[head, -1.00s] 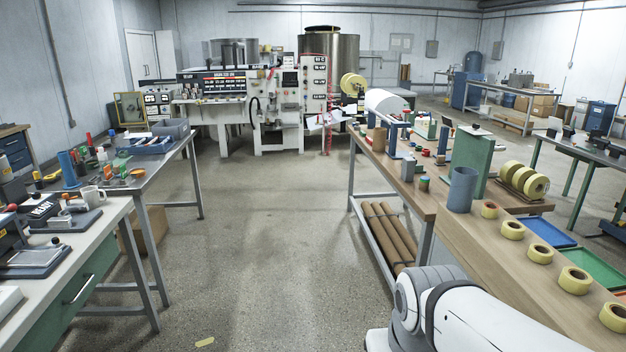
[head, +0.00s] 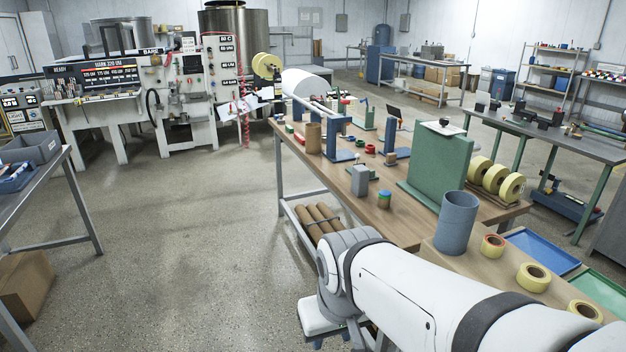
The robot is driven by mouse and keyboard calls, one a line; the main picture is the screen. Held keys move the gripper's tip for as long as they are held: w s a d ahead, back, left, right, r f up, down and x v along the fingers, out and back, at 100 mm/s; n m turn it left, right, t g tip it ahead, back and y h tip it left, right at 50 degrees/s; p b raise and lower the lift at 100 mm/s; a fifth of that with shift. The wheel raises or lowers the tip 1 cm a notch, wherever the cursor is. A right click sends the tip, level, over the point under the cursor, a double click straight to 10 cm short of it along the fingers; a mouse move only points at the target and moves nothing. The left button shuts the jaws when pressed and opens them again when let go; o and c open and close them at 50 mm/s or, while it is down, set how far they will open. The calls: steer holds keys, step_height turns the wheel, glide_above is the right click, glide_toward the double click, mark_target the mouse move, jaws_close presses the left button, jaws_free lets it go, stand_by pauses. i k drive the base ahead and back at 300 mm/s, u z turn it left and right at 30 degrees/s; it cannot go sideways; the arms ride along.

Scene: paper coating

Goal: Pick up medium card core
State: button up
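No single item is clearly marked as the medium card core. A brown card-like cylinder (head: 314,138) stands upright on the wooden bench (head: 408,222), near its left edge. Several brown tubes (head: 318,219) lie side by side on the shelf below the bench, partly hidden by my arm. A row of yellow rolls with open centres, such as this yellow roll (head: 532,277), lies along the bench's near right side. My white arm reaches in from the lower right, with its bend in front of the bench. My gripper's fingers do not show.
A blue-grey cup (head: 456,222) and an upright green panel (head: 440,165) stand on the bench. Three larger yellow rolls (head: 494,179) sit on a stand behind. A cardboard box (head: 27,285) is under the left table. The floor left of the bench is clear.

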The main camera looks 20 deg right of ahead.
mark_target(382, 203)
steer(key=i, duration=2.8)
steer(key=z, duration=2.3)
